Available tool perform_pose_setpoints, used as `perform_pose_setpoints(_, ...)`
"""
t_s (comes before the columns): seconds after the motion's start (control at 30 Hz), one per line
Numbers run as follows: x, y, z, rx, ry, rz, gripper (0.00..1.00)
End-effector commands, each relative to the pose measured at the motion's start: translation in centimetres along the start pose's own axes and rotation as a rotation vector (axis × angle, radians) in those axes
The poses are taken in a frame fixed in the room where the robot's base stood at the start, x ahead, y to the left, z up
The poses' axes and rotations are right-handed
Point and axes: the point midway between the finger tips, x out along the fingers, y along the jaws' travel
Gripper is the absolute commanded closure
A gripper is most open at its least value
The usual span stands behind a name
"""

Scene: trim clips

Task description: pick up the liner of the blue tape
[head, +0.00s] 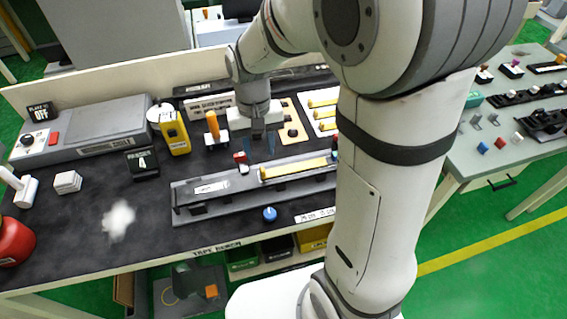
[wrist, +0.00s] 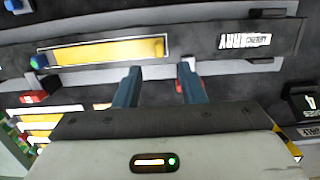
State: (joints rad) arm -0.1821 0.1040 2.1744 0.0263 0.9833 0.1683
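My gripper (head: 259,147) is over the back edge of a long grey fixture on the dark bench. Its two teal fingers (wrist: 158,85) stand apart with nothing visible between them. A yellow strip (head: 293,169) lies along the fixture; it also shows in the wrist view (wrist: 105,51), beyond the fingertips. A small blue-green piece (wrist: 39,62) sits at one end of the strip. A small red piece (head: 240,156) is beside my fingers. I cannot tell which piece is the blue tape's liner. My arm hides the fixture's right end.
A blue knob (head: 269,213) stands in front of the fixture. A yellow device (head: 174,132) and an orange-handled tool (head: 212,125) stand behind it on the left. A crumpled white heap (head: 118,220) lies on the bench at left, with bare surface around it.

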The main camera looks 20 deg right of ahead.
Motion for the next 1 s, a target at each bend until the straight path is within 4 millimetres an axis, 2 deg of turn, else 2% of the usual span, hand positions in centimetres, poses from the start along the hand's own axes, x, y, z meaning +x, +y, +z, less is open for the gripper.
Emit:
perform_pose_setpoints(0.33, 4.7, 0.0, 0.8, -0.001, -0.002, 0.0, 0.64)
perform_pose_setpoints(0.63, 5.3, 0.0, 0.7, -0.001, 0.001, 0.0, 0.64)
perform_pose_setpoints(1.0, 5.2, 0.1, 0.7, 0.0, 0.001, 0.0, 0.93)
